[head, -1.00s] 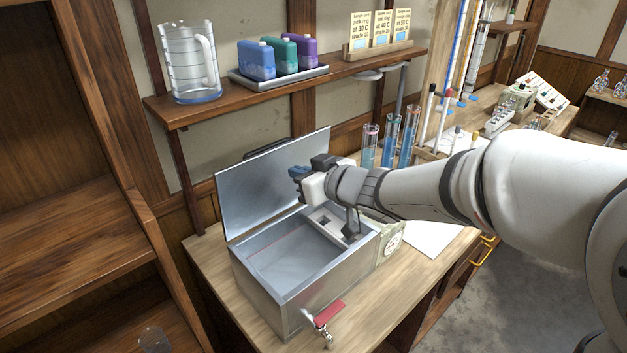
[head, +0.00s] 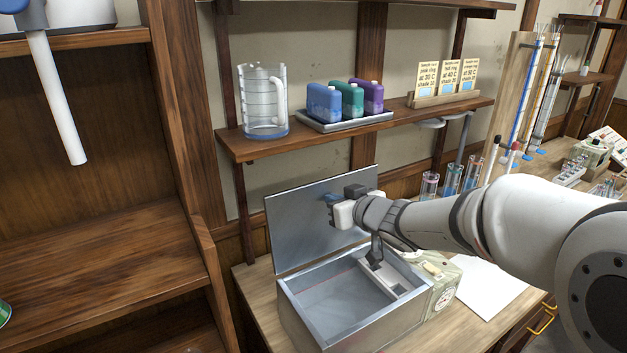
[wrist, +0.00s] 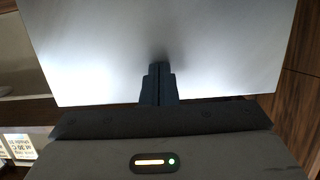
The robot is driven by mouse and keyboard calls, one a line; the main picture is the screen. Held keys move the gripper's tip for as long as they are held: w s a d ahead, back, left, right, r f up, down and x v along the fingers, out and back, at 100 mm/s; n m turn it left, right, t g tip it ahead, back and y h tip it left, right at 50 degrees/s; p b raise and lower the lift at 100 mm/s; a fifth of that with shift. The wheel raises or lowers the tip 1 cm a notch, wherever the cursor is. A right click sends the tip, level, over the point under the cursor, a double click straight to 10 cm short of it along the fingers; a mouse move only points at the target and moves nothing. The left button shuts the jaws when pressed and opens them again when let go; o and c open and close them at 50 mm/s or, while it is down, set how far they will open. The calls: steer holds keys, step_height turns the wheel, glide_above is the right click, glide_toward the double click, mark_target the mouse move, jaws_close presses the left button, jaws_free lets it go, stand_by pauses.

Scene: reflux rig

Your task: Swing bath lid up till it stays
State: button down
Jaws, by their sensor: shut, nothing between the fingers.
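The metal bath (head: 352,331) stands on the wooden bench with its top open. Its lid (head: 300,225) stands raised at the back edge, close to upright. My gripper (head: 332,203) is in front of the lid's inner face, near its upper right part. In the wrist view, the closed fingers (wrist: 159,84) point at the grey lid face (wrist: 100,45), touching or very close to it; I cannot tell which. The fingers hold nothing. My arm hides the lid's right part.
A shelf above holds a measuring jug (head: 263,105), a tray (head: 345,122) of coloured bottles and several cards (head: 447,78). Test tubes (head: 452,180) stand right of the bath, partly behind my arm. White paper (head: 490,288) lies on the bench (head: 262,295).

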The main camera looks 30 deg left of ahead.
steer(key=p+v, duration=0.3)
steer(key=v, duration=0.5)
steer(key=shift+r, duration=0.35)
